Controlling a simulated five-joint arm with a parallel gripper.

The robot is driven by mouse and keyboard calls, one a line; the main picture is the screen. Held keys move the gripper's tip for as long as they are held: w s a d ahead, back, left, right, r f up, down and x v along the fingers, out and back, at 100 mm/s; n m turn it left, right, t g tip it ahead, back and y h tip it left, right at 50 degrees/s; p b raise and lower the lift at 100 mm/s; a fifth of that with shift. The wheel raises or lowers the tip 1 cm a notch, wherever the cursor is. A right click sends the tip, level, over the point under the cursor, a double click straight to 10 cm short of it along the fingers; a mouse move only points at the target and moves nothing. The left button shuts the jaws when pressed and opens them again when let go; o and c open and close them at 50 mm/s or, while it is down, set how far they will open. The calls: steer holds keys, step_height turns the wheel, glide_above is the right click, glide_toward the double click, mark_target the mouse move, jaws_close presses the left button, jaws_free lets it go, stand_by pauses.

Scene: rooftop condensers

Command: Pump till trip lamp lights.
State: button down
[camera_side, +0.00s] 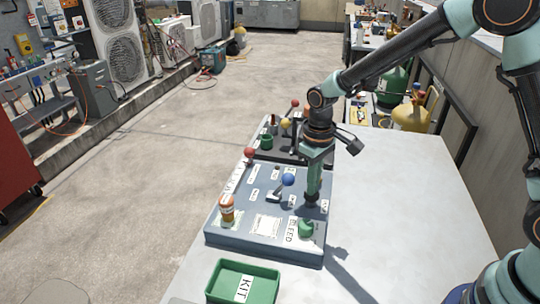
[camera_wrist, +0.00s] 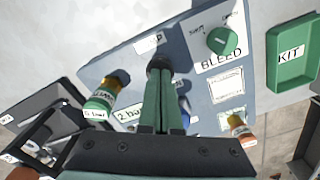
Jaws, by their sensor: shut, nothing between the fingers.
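My gripper (camera_side: 313,190) is shut and empty, pointing down over the right side of a blue-grey panel (camera_side: 235,243). In the wrist view its green fingers (camera_wrist: 161,75) end at a dark round piece; I cannot tell whether they press on it. A blue-ball lever (camera_side: 288,180) stands just left of the fingers, mostly hidden behind them in the wrist view. A red-ball lever (camera_side: 250,154) is at the panel's back left. An orange-topped, lamp-like cylinder (camera_side: 227,206) stands front left; whether it is lit is unclear. A green BLEED knob (camera_side: 306,227) is front right.
A green KIT tray (camera_side: 243,282) lies in front of the panel. A second, dark panel (camera_side: 265,155) with levers stands behind. The table to the right (camera_side: 400,215) is clear. In the wrist view, a green and amber cylinder (camera_wrist: 105,95) stands left of the fingers.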

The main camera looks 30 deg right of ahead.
steer(key=shift+r, duration=1.8)
steer(key=shift+f, duration=1.9)
steer(key=shift+r, duration=1.9)
steer(key=shift+f, duration=0.2)
